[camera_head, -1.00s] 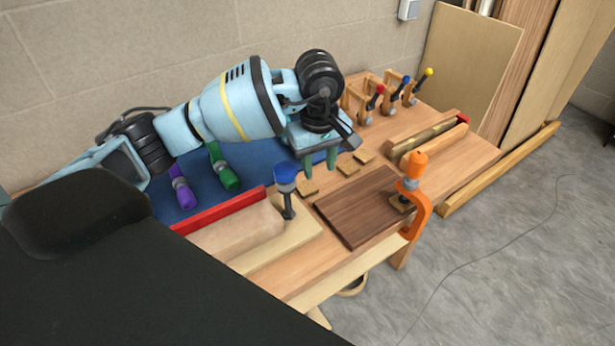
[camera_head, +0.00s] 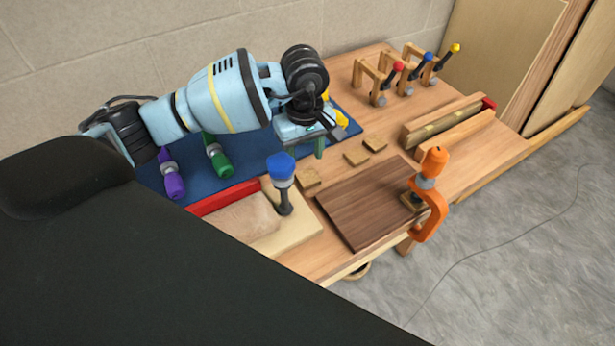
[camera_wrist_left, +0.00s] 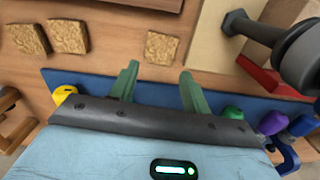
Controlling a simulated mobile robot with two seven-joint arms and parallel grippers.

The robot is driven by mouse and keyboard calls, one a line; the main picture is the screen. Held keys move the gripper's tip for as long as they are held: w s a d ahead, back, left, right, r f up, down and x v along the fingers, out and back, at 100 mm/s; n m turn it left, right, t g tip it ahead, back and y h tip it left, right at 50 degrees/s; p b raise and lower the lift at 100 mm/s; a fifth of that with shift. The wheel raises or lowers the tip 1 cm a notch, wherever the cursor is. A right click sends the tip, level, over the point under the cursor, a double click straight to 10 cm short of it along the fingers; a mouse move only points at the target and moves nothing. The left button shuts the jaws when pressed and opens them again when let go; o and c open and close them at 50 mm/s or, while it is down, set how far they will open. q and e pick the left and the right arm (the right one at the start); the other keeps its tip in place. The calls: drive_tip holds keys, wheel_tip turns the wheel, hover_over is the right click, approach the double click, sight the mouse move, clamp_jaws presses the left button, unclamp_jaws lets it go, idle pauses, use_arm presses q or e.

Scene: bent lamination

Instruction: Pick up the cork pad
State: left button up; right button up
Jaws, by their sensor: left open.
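Three small square cork pads lie loose on the wooden bench: a near one (camera_head: 308,178), a middle one (camera_head: 356,157) and a far one (camera_head: 375,143). My left gripper (camera_head: 305,153) is open and empty, pointing down behind the near pad in the head view. In the left wrist view, a single cork pad (camera_wrist_left: 161,47) lies just beyond the open green fingertips (camera_wrist_left: 159,74), in line with the gap between them. The other two pads (camera_wrist_left: 28,39) (camera_wrist_left: 68,36) lie together to the left. My right gripper is out of view.
A dark wood panel (camera_head: 368,205) lies beside the pads, with an orange clamp (camera_head: 430,190) at its edge. A blue-handled clamp (camera_head: 282,172) stands upright near the near pad. Green (camera_head: 217,160) and purple (camera_head: 172,178) handles lie on the blue mat (camera_head: 242,160).

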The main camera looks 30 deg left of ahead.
sight(307, 175)
use_arm(q)
drive_tip(key=shift+d+f+p, duration=0.15)
drive_tip(key=shift+f, duration=1.1)
drive_tip(key=shift+d+f+p, duration=0.15)
drive_tip(key=shift+f, duration=1.1)
drive_tip(key=shift+s, duration=0.1)
drive_tip(key=c, duration=0.6)
